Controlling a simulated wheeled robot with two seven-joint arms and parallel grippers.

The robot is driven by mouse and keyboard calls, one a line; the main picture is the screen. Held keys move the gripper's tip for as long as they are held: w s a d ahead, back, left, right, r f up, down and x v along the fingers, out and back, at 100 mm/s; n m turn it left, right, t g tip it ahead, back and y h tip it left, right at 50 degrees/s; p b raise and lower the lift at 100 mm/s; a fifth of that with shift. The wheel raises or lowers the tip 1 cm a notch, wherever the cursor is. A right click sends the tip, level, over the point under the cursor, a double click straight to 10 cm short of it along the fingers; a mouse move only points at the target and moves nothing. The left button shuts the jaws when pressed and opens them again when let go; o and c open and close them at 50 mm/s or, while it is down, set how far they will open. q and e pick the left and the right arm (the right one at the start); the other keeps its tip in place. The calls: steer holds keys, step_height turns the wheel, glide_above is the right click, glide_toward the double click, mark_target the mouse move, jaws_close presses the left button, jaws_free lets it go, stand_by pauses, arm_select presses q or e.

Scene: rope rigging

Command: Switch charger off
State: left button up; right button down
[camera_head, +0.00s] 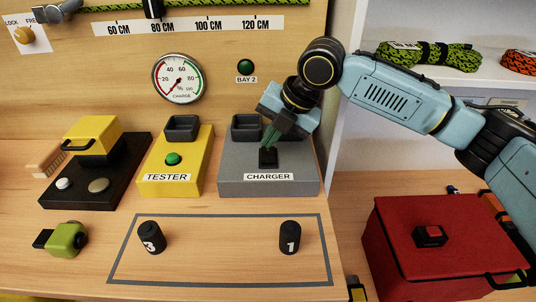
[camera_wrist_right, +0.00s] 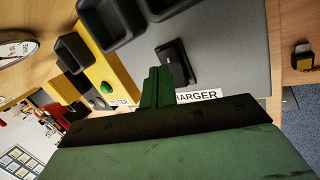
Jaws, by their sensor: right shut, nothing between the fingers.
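The charger (camera_head: 229,181) is a grey block on the table with a white CHARGER label and a dark socket at its back. Its black switch (camera_head: 268,158) stands on the top face, and it also shows in the wrist view (camera_wrist_right: 177,63). My right gripper (camera_head: 268,142) is shut and empty, its green fingertips right at the switch from above. In the right wrist view the fingertips (camera_wrist_right: 158,70) appear beside the switch; I cannot tell whether they touch it. The switch's position is hard to read. My left gripper is not in view.
The yellow tester (camera_head: 193,181) stands left of the charger. A gauge (camera_head: 178,78) and a green BAY 2 lamp (camera_head: 245,66) are on the back panel. Two black cylinders, marked 3 (camera_head: 150,237) and 1 (camera_head: 290,236), stand in the outlined area in front. A red box (camera_head: 400,262) is at right.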

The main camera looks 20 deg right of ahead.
stand_by(0.8)
steer(key=shift+s+f+p, duration=0.2)
steer(key=shift+f+p, duration=0.1)
steer(key=shift+p, duration=0.25)
steer(key=shift+f, duration=0.1)
